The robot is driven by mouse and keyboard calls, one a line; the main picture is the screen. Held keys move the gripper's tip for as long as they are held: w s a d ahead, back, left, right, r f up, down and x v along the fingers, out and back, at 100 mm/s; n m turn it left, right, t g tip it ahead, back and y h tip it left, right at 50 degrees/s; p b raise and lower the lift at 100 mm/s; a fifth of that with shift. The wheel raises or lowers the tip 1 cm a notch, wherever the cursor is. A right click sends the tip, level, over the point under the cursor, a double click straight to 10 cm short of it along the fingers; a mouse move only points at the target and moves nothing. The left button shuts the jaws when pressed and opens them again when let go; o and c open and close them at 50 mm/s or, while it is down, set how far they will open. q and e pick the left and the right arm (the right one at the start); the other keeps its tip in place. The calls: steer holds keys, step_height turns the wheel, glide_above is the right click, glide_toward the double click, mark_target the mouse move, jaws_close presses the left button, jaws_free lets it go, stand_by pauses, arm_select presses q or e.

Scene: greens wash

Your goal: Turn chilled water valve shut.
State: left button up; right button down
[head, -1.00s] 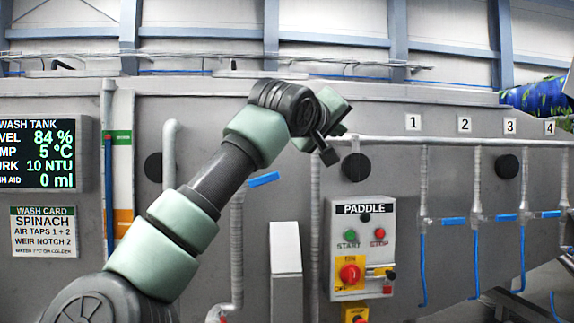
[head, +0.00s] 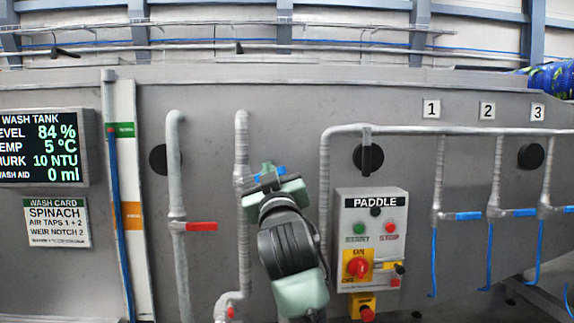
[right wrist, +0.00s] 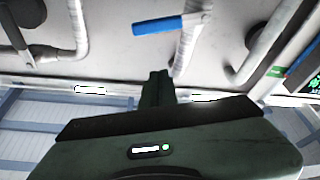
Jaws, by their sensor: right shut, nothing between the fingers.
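A valve with a blue lever (head: 281,171) sits on a grey vertical pipe (head: 242,130) on the tank wall, and the lever sticks out to the right, across the pipe. My right gripper (head: 267,172) is in front of this lever and hides part of it. In the right wrist view, which is turned over, the blue lever (right wrist: 158,26) lies crosswise to its pipe. The shut, empty fingers (right wrist: 157,80) show apart from the lever there; the distance in depth is unclear. No label naming chilled water is readable. My left gripper is not in view.
A red lever (head: 201,226) stands crosswise on the pipe to the left. The paddle control box (head: 371,215) is close to the right of my arm. Several numbered blue-handled taps (head: 468,216) are farther right. A display (head: 40,148) hangs at the left.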

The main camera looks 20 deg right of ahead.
steer(key=r+p+x, duration=0.1)
steer(key=p+x, duration=0.4)
steer(key=x, duration=0.4)
steer(key=shift+d+f+p, duration=0.25)
steer(key=shift+f+p, duration=0.15)
steer(key=shift+f, duration=0.75)
steer(key=shift+d+f+p, duration=0.25)
steer(key=shift+f+p, duration=0.15)
steer(key=shift+f, duration=0.75)
steer(key=f+m+b, duration=0.1)
steer(key=b, duration=0.2)
steer(key=f+m+h+b, duration=0.1)
steer(key=m+b, duration=0.1)
steer(key=b, duration=0.2)
steer(key=shift+s+d+f+m, duration=0.15)
steer(key=shift+d+f+m, duration=0.15)
steer(key=shift+d+f, duration=0.1)
steer(key=shift+r, duration=0.1)
